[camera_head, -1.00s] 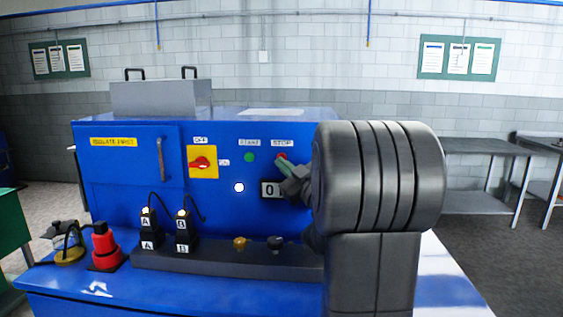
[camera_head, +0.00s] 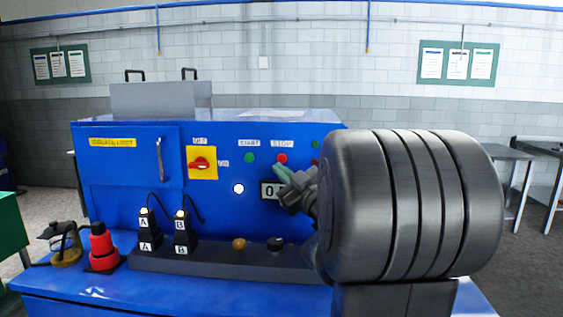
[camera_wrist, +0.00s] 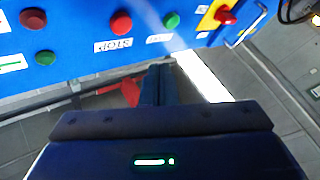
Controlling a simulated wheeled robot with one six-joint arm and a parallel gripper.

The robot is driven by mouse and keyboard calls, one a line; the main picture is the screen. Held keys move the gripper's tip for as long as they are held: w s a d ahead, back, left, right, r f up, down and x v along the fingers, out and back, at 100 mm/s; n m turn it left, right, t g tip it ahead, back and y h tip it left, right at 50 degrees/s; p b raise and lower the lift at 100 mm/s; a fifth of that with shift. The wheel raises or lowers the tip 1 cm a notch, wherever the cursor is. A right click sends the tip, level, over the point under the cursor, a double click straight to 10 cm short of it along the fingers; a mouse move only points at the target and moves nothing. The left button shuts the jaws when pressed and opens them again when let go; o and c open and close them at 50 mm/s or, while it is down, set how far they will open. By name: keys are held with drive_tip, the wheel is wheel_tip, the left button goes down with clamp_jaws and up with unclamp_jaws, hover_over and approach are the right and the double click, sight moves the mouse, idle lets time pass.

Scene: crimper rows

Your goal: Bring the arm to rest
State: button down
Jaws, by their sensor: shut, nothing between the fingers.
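My gripper (camera_head: 284,174) shows in the head view in front of the blue machine's panel, just below the red STOP button (camera_head: 281,158). It is shut and holds nothing. My dark arm covers the right part of the panel. In the wrist view my shut fingers (camera_wrist: 160,75) point towards the floor strip below the tilted panel, apart from the red button (camera_wrist: 121,22) and the green START button (camera_wrist: 171,20).
The blue machine (camera_head: 130,165) carries a red rotary switch (camera_head: 201,163) on a yellow plate. Plugs A (camera_head: 149,240) and B (camera_head: 184,237) stand on the dark strip. A red-black piece (camera_head: 102,248) stands at left. A grey table (camera_head: 543,160) stands behind at right.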

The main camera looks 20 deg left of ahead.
idle(0.5)
drive_tip(key=p, duration=0.1)
drive_tip(key=w+p, duration=0.2)
drive_tip(key=shift+a+r, duration=0.25)
drive_tip(key=shift+a, duration=0.05)
drive_tip(key=shift+w+p, duration=0.2)
drive_tip(key=shift+p, duration=0.95)
drive_tip(key=s+d+b, duration=0.1)
drive_tip(key=s+b, duration=0.2)
drive_tip(key=s, duration=0.3)
drive_tip(key=shift+d+f, duration=0.25)
